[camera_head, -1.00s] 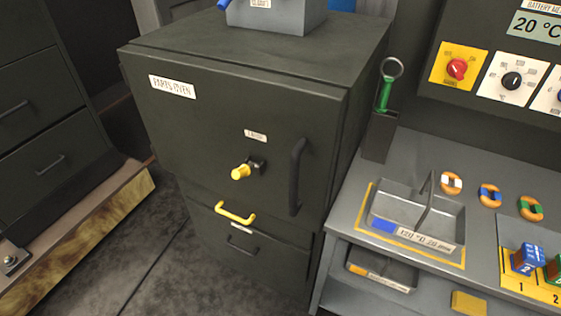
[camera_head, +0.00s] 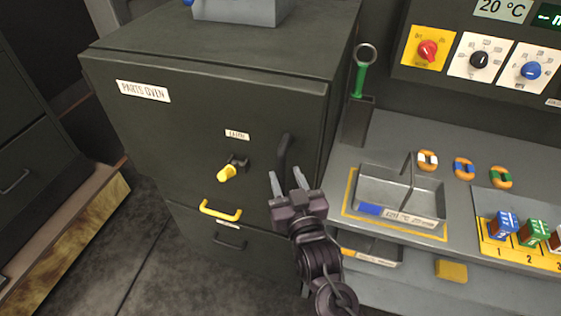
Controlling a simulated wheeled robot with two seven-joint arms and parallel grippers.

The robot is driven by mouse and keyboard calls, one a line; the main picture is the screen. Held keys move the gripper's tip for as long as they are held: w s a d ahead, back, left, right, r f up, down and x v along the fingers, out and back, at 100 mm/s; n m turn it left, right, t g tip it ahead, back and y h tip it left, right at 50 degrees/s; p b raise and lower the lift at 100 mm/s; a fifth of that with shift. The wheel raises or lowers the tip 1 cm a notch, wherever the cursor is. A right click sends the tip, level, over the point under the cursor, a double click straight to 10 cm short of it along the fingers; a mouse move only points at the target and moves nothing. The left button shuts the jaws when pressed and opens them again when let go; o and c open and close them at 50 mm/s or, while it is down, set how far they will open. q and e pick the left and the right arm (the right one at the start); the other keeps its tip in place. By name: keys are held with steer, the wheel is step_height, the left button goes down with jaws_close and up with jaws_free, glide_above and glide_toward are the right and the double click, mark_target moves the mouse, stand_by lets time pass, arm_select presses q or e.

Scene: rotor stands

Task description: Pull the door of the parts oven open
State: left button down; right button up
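The parts oven (camera_head: 150,130) is a dark cabinet at the left middle, with a white "PARTS OVEN" label. Its door looks shut. A black vertical handle (camera_head: 284,150) is at the door's right side. A yellow-tipped latch (camera_head: 228,172) sits left of the handle, under a small label. My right gripper (camera_head: 287,182) is in front of the lower part of the handle, its two fingers apart and pointing up at it. Nothing shows between the fingers; whether they touch the handle I cannot tell. The handle's lower end is partly hidden. My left gripper is not in view.
To the right, a grey bench (camera_head: 400,140) carries a metal tray (camera_head: 400,190), several coloured rings and numbered blocks. A green-handled tool (camera_head: 361,80) stands in a holder beside the oven. Floor is clear in front, left.

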mark_target(283, 170)
steer(key=p+x, duration=0.1)
steer(key=x, duration=0.3)
steer(key=shift+w+a, duration=0.1)
steer(key=shift+w, duration=0.05)
jaws_close()
